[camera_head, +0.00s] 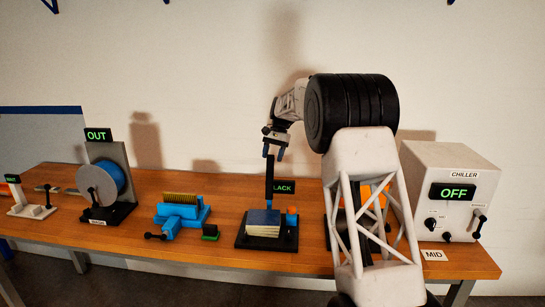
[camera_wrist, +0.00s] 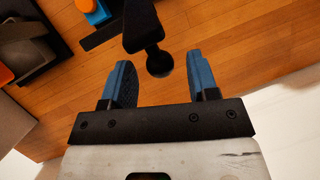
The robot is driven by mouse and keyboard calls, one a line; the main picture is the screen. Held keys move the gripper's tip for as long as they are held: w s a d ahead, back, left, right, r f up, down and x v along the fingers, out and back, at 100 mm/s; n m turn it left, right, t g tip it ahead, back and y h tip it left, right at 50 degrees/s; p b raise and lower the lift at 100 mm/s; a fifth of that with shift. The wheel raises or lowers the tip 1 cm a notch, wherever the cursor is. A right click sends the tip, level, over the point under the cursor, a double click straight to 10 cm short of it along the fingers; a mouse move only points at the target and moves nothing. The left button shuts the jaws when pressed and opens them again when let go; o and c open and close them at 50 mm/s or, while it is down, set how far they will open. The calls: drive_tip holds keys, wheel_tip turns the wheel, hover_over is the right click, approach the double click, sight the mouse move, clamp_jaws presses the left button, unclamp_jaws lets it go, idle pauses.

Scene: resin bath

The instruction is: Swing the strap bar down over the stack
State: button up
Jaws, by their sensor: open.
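The strap bar (camera_head: 269,182) is black and stands upright at the back of a black base (camera_head: 246,243). The stack (camera_head: 263,230) sits on that base, with a dark blue top over pale layers. My gripper (camera_head: 273,151) is open and empty at the bar's upper end. In the wrist view, the bar (camera_wrist: 141,22) ends in a round dark knob (camera_wrist: 159,64), which appears between the two blue fingertips with gaps on both sides. Contact is not visible, and I cannot tell how deep the knob lies between the fingers.
A green-lit sign (camera_head: 285,187) reading "LACK", partly hidden, stands behind the base. A blue brush device (camera_head: 181,211) and a reel (camera_head: 103,184) stand left. A white chiller box (camera_head: 457,160) reading OFF stands right. My arm hides part of the right bench (camera_head: 480,262).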

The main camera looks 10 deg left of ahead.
drive_tip(key=shift+s+f, duration=0.1)
drive_tip(key=shift+f, duration=0.05)
clamp_jaws()
idle(0.4)
drive_tip(key=shift+s, duration=0.1)
